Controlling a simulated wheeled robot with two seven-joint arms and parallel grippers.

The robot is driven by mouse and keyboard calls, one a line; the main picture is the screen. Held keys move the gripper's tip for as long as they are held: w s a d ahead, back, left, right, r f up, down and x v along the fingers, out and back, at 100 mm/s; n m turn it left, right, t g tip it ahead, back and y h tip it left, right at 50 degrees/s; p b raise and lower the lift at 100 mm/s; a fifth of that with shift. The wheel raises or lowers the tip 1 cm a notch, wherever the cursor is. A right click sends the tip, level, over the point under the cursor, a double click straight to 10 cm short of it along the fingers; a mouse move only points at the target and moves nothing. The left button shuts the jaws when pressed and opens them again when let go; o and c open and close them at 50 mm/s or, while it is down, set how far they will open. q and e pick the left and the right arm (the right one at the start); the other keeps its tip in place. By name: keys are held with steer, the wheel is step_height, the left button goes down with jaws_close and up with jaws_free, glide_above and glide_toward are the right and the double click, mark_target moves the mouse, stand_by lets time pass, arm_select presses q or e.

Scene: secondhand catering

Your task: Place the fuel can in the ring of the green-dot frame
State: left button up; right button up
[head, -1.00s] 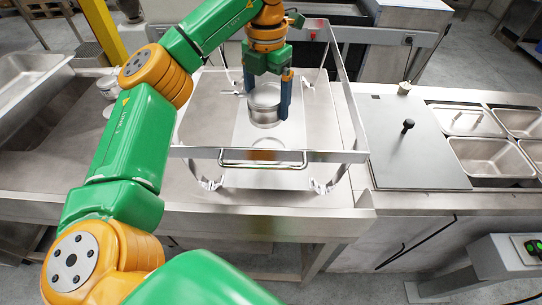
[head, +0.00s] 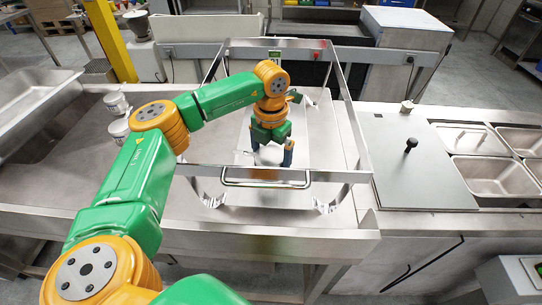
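My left gripper (head: 271,155) reaches down inside a metal wire-and-bar frame (head: 205,179) with a front handle. Its two blue fingers stand on either side of a silver fuel can (head: 269,156), of which only a small part shows between them. The can is low, near the frame's base plate, but I cannot tell whether it touches. The ring is hidden behind the gripper and can. A small green mark (head: 274,54) shows by the rear bar; I cannot tell whether it is on the frame. My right gripper is out of view.
Two small pale cans or cups (head: 117,103) stand on the steel counter (head: 60,185) at left, beside a deep steel basin. At right are a flat lid with a black knob (head: 411,144) and several steel pans (head: 490,176). The frame's raised bars surround my gripper.

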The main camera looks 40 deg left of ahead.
mark_target(271, 153)
arm_select(q)
step_height(271, 153, up, 12)
steer(key=shift+r, duration=0.2)
stand_by(0.4)
